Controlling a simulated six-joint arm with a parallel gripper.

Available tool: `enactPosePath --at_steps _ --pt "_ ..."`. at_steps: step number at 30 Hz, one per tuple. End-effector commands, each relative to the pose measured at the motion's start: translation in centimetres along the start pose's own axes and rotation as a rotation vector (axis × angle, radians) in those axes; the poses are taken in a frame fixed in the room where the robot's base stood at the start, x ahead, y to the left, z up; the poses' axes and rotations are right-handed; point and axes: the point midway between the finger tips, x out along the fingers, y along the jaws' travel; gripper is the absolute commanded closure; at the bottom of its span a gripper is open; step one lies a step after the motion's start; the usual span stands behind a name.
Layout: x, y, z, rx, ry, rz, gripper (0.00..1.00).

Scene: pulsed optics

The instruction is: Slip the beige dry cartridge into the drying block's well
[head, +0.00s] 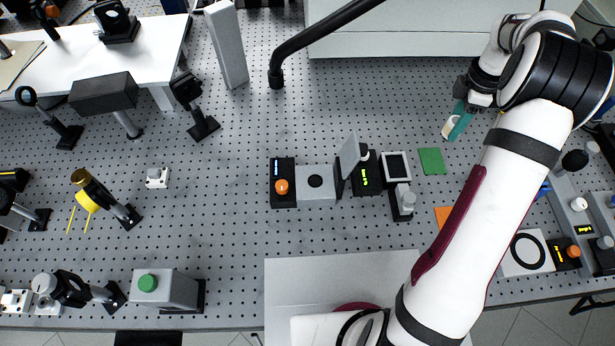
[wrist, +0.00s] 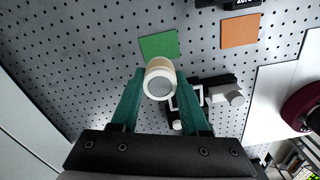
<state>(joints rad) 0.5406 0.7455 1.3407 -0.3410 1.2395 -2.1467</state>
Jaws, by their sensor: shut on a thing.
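My gripper (head: 457,122) is shut on the beige cartridge (head: 449,127), high over the board at the right. In the wrist view the cartridge (wrist: 159,79) sits between the teal fingertips, its pale round end toward the camera. The drying block appears to be the grey block (head: 303,190) at the centre of the head view, with a dark round well (head: 315,181) in its top. A grey lid-like plate (head: 349,155) stands tilted up at its right side. The cartridge is well to the right of the block and apart from it.
A green pad (head: 432,161) and an orange pad (head: 444,216) lie on the perforated board. An orange-knobbed box (head: 283,183), a display box (head: 366,176) and a white-framed black square (head: 396,166) flank the block. A black curved arm (head: 322,40) stands behind.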

Motion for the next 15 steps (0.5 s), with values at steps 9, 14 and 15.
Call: enactPosePath --at_steps 9,14,15 --pt "-1.54 0.01 -0.01 0.001 0.000 0.001 1.00" --pt "-1.53 0.01 0.00 0.001 0.000 0.001 1.00" --pt "-1.52 0.01 0.00 0.000 0.000 0.001 1.00"
